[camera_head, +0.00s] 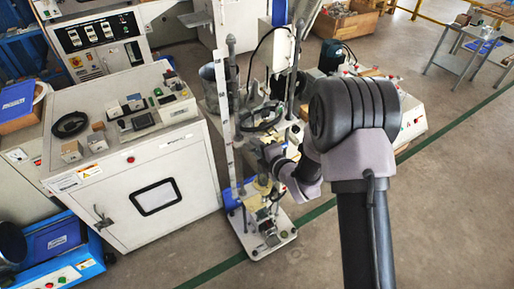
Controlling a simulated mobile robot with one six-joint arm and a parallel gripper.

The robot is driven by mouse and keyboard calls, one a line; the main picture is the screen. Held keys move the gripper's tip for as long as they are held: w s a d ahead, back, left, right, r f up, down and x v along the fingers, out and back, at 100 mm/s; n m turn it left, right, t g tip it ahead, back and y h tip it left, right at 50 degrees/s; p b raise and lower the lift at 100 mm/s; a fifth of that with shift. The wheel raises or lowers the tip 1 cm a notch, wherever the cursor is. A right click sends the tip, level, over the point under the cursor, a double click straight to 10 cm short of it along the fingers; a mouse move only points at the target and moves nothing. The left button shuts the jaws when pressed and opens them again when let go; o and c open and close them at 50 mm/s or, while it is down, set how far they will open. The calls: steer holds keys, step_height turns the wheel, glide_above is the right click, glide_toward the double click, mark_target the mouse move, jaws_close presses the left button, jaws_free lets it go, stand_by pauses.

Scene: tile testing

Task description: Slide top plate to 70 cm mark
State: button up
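A tall test stand stands at the centre, with a pale upright scale (222,100) and a grey rod beside it. The marks on the scale are too small to read, so the 70 cm mark cannot be made out. A dark ring-shaped bracket (258,118) sits partway up the stand; I cannot tell whether it is the top plate. The stand's white base (264,240) rests on the floor. My gripper (268,156) is at the stand, just below the bracket. Its fingers are too small and cluttered to tell open from shut, or whether they touch the stand.
A white cabinet (135,170) with small instruments on top stands close to the left of the stand. White equipment (412,118) is behind my arm on the right. A wheeled table (465,55) is at the far right. The floor at lower right is clear.

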steer(key=v, duration=0.7)
stand_by(0.3)
